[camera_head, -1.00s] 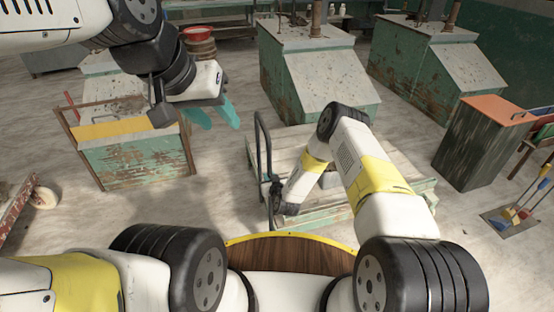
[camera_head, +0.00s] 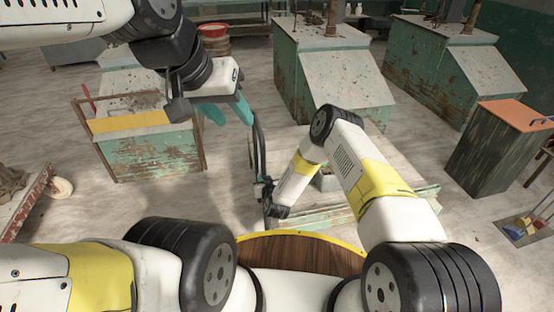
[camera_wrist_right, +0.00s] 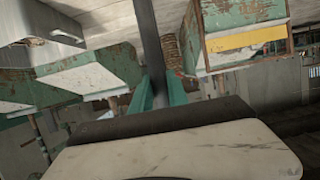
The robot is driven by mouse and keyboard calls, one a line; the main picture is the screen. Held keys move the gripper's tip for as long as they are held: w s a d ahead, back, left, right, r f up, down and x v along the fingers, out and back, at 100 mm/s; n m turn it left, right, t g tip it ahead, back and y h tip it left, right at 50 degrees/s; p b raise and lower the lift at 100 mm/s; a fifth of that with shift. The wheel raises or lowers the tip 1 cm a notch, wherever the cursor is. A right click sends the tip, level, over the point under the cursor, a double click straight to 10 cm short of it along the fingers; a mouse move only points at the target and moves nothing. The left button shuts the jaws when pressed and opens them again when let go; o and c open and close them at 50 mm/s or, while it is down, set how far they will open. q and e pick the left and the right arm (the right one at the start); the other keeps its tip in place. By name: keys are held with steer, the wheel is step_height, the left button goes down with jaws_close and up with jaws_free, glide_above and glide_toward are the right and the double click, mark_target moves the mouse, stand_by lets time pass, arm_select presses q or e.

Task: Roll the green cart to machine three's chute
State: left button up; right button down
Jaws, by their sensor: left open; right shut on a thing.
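The flat cart (camera_head: 400,160) has a pale plank deck, worn green edges and an upright dark handle (camera_head: 257,150). It stands in front of me, partly behind my right arm. My right gripper (camera_wrist_right: 160,77) is shut on the dark handle bar (camera_wrist_right: 148,35), with teal fingers on both sides of it. My left gripper (camera_head: 229,108) is open and empty, raised near the handle's top in the head view. Green machines with sloped grey chutes stand at the back: a middle one (camera_head: 350,78) and a right one (camera_head: 460,72). I see no readable numbers.
A red-edged trolley (camera_head: 28,205) is at far left. An orange-topped cabinet (camera_head: 490,150) and a dustpan (camera_head: 528,230) are at right. Bare floor lies between bin and cart.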

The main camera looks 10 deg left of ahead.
steer(key=shift+s+a, duration=0.25)
steer(key=shift+a, duration=0.5)
steer(key=s+a, duration=0.2)
steer(key=a, duration=0.5)
steer(key=shift+s+a, duration=0.25)
steer(key=shift+s, duration=0.1)
steer(key=s+a, duration=0.2)
steer(key=a, duration=0.5)
steer(key=shift+s+a, duration=0.25)
steer(key=shift+s, duration=0.1)
steer(key=s+a, duration=0.2)
steer(key=a, duration=0.5)
steer(key=shift+s+a, duration=0.25)
steer(key=shift+s, duration=0.1)
stand_by(0.3)
